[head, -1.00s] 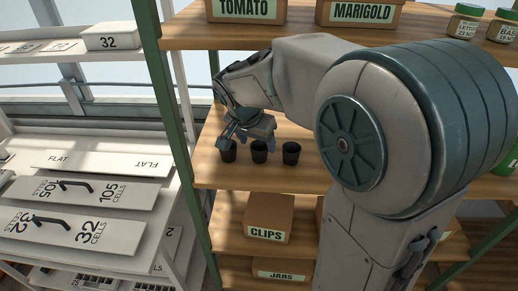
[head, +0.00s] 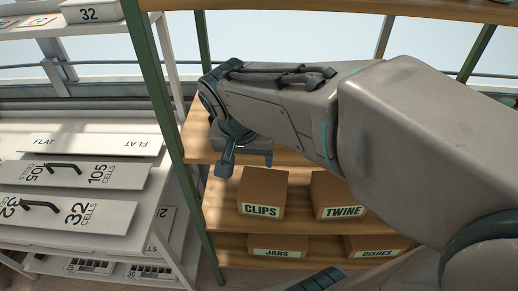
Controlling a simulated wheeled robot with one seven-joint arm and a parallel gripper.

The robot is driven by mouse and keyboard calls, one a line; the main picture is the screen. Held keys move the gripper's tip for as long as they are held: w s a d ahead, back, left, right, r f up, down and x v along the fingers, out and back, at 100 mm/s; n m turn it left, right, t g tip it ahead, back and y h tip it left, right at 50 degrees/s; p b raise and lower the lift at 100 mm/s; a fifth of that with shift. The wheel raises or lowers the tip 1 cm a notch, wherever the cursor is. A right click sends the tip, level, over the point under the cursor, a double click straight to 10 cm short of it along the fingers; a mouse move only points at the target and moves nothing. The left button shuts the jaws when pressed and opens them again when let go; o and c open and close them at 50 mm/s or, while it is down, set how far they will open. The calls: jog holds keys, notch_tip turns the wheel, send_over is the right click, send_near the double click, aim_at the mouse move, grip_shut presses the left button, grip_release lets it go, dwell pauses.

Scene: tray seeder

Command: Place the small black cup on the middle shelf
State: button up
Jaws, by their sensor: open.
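My gripper (head: 246,163) is open, pointing down over the front left of the wooden shelf (head: 195,135) below the top board. One finger shows clearly in front of the shelf edge; the other is partly hidden. No black cup is visible now. A second earlier, several small black cups stood in a row on this shelf, under and beside my gripper. My arm and gripper now cover much of that shelf, so I cannot tell whether a cup is between the fingers.
Below are boxes marked CLIPS (head: 262,194), TWINE (head: 337,195), JARS (head: 278,245) and DISHES (head: 375,246). A green post (head: 160,110) stands left of my gripper. White racks with cell trays (head: 75,175) are further left.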

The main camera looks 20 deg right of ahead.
jog(key=s+d+f+n+y, duration=0.2)
jog(key=s+d+f+n, duration=0.1)
jog(key=s+d+n, duration=0.1)
jog(key=shift+s+d+f+n, duration=0.25)
jog(key=shift+s+n, duration=0.25)
jog(key=shift+s, duration=0.8)
